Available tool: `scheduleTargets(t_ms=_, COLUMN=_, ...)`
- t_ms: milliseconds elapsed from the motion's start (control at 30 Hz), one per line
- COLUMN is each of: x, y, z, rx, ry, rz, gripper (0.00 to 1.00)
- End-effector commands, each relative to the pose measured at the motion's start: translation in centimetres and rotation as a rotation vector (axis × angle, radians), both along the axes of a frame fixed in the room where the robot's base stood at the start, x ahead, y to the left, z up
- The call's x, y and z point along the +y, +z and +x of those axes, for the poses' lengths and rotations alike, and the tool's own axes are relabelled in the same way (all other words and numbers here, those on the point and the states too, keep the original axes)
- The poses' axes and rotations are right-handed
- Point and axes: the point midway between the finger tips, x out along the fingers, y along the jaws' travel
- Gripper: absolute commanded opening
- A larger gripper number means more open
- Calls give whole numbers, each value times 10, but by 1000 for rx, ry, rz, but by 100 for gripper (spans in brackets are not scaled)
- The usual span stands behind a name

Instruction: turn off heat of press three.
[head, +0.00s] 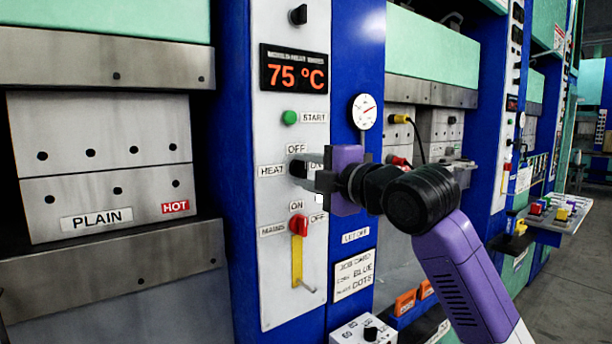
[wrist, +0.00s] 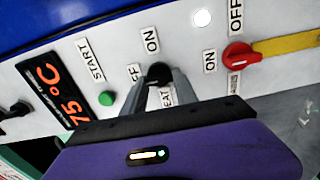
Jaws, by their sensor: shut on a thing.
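The heat knob (head: 297,168) is small and black on the pale control panel (head: 270,210). It sits beside the HEAT label (head: 271,170) and below the OFF label (head: 297,149); an ON label to its right is partly covered by my gripper. My gripper (head: 309,174) reaches in from the right and is shut on the knob. In the wrist view, the two fingers (wrist: 160,92) close around the black knob (wrist: 158,73). Which way the knob points cannot be told. The temperature display (head: 294,70) reads 75 °C in orange. No press number is legible.
The green START button (head: 289,117) is above the knob. The red MAINS switch (head: 299,225) with its yellow lever is close below. A round gauge (head: 364,111) is to the upper right. A plate marked PLAIN and HOT (head: 105,190) is in the press at left.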

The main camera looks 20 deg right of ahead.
Motion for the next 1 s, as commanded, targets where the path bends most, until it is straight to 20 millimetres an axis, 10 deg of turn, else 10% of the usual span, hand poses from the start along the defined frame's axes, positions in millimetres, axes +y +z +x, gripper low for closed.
scheduleTargets(t_ms=567, x=1, y=-2, z=0, rx=-6, ry=2, rz=-34, gripper=0)
scheduleTargets(t_ms=600, x=1, y=-2, z=0, rx=-6, ry=2, rz=-34, gripper=36)
scheduleTargets(t_ms=700, x=1, y=-2, z=0, rx=-7, ry=2, rz=-34, gripper=56)
scheduleTargets(t_ms=1000, x=0, y=-1, z=0, rx=-9, ry=1, rz=-32, gripper=56)
